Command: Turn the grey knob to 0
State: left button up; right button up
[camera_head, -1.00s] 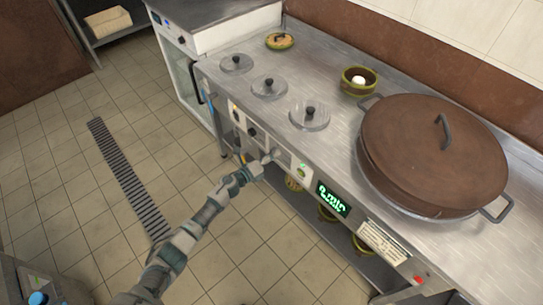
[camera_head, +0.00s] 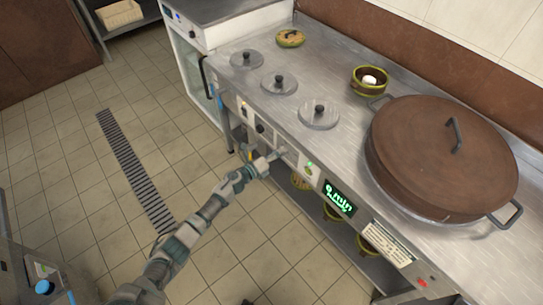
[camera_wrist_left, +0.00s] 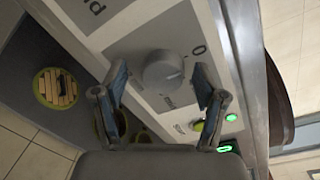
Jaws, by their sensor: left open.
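Which mark the knob points to is hard to tell. My left gripper (camera_wrist_left: 160,80) is open, with one finger on each side of the knob. Whether the fingers touch it is unclear. In the head view my left gripper (camera_head: 275,158) is at the stove's front panel, largely covering the knob there. My right gripper is not in view.
Dark knobs (camera_head: 260,128) sit farther left on the panel. A green-lit display (camera_head: 340,198) is to the right. Yellow-green bowls (camera_head: 370,80) stand on top and below.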

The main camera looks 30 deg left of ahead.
pick_arm(q)
jog(key=v, duration=1.1)
jog(key=shift+s+a, duration=0.25)
jog(key=shift+s, duration=0.05)
